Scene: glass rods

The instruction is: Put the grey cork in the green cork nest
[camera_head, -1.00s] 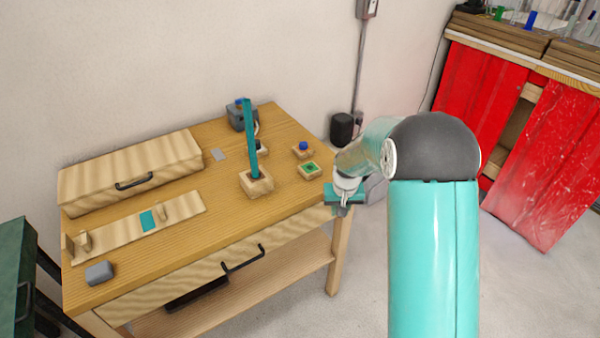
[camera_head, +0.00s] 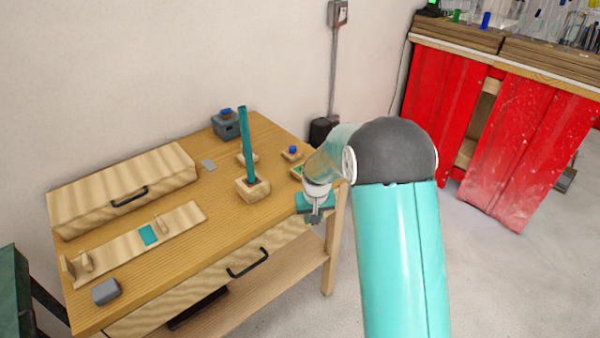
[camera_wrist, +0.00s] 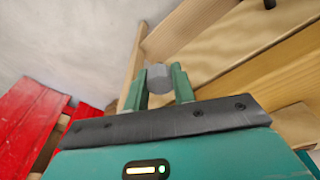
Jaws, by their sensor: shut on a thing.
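The grey cork (camera_wrist: 159,78) is held between the green fingers of my gripper (camera_wrist: 159,88) in the wrist view. In the head view my gripper (camera_head: 314,214) is by the table's front right corner. The cork there is not clearly told apart from the gripper. The green cork nest (camera_head: 296,172) is a small wooden block with a green top, just behind and left of my gripper. My arm partly hides it.
A nest with a blue cork (camera_head: 292,152) sits just behind. A teal rod (camera_head: 247,145) stands upright in a wooden block (camera_head: 253,190) to the left. A grey block (camera_head: 107,291), a rack (camera_head: 185,217) and a wooden box (camera_head: 120,185) are further left on the table.

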